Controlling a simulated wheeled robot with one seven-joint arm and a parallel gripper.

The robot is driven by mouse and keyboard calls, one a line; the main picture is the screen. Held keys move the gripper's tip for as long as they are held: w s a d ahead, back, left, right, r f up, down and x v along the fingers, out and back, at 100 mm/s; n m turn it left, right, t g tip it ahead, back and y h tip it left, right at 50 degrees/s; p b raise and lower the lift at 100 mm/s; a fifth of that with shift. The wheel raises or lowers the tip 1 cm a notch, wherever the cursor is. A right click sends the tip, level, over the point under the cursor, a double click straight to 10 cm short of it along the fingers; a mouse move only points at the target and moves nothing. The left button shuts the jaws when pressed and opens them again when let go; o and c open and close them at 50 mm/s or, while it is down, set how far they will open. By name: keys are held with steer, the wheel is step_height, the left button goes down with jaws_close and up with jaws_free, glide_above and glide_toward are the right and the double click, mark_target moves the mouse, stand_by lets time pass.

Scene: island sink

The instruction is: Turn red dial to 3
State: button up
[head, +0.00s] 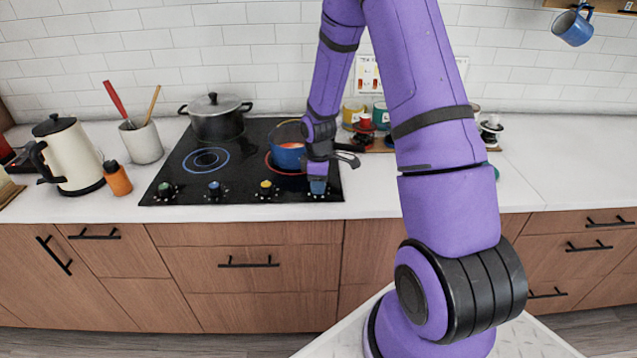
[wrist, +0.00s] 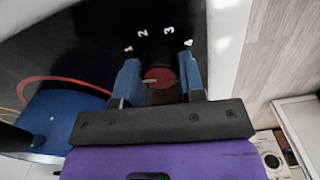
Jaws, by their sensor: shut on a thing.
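The red dial (wrist: 160,78) shows in the wrist view between my gripper's two blue fingers. White numbers 1, 2, 3 and 4 are marked on the black stove surface beyond it. A pale pointer mark on the dial's face points to the left of the picture, toward the side of the 1. My gripper (wrist: 160,73) is shut on the red dial. In the head view, my gripper (head: 318,186) is at the front right corner of the cooktop (head: 235,192) and hides the red dial.
Green (head: 165,188), blue (head: 214,188) and yellow (head: 266,187) dials line the cooktop's front. A blue pot (head: 287,157) sits close behind my gripper, its handle reaching right. A black pot (head: 217,118) stands at the back left.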

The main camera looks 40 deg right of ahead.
steer(key=m, duration=1.1)
steer(key=shift+m, duration=0.3)
steer(key=m, duration=1.1)
stand_by(0.3)
steer(key=o, duration=0.9)
steer(key=shift+r, duration=0.1)
